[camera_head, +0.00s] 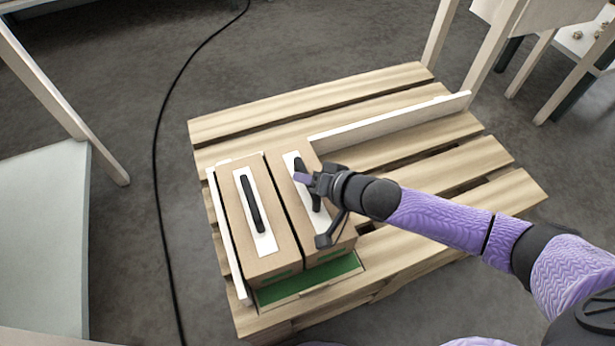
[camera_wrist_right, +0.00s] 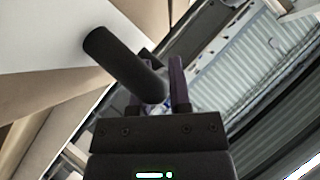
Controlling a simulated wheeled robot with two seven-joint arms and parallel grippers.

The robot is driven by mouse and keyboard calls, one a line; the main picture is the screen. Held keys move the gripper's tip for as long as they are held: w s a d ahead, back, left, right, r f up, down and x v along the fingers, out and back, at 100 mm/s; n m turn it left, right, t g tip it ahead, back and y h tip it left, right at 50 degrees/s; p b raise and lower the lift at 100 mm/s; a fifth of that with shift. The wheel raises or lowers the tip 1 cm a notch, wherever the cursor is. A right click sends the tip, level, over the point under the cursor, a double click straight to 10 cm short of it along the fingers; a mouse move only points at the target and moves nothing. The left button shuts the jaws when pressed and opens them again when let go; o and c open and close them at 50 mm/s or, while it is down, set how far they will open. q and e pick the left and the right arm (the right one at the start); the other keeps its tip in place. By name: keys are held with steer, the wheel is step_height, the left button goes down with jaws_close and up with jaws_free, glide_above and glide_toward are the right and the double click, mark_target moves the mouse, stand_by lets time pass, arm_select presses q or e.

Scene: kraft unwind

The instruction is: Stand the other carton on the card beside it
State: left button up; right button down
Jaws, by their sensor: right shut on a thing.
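Two brown cartons stand side by side on the pallet, the left carton (camera_head: 280,262) and the right carton (camera_head: 340,240). Each has a white top plate with a black bar handle; the left one's handle (camera_head: 251,203) is free. A green card (camera_head: 305,284) shows along their near ends; the rest of it is hidden under them. My right gripper (camera_head: 306,181) is shut on the right carton's handle, above its top. In the wrist view the dark handle (camera_wrist_right: 110,55) runs between the purple fingers (camera_wrist_right: 166,82). Whether the right carton's base touches the card is unclear. My left gripper is not in view.
The wooden pallet (camera_head: 440,165) has bare slats to the right and back. A white rail (camera_head: 390,121) runs behind the cartons and another (camera_head: 229,245) along their left side. A black cable (camera_head: 160,200) lies on the floor. Tables stand left and upper right.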

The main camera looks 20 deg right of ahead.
steer(key=c, duration=0.6)
jaws_free()
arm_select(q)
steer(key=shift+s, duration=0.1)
arm_select(e)
steer(key=shift+r, duration=0.2)
steer(key=p+v, duration=0.7)
steer(key=v, duration=0.4)
steer(key=shift+r+p, duration=0.15)
steer(key=shift+p, duration=0.15)
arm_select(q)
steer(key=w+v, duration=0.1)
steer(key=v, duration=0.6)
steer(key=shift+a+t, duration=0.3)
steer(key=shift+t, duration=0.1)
arm_select(e)
steer(key=shift+s+d, duration=0.25)
steer(key=shift+s, duration=0.15)
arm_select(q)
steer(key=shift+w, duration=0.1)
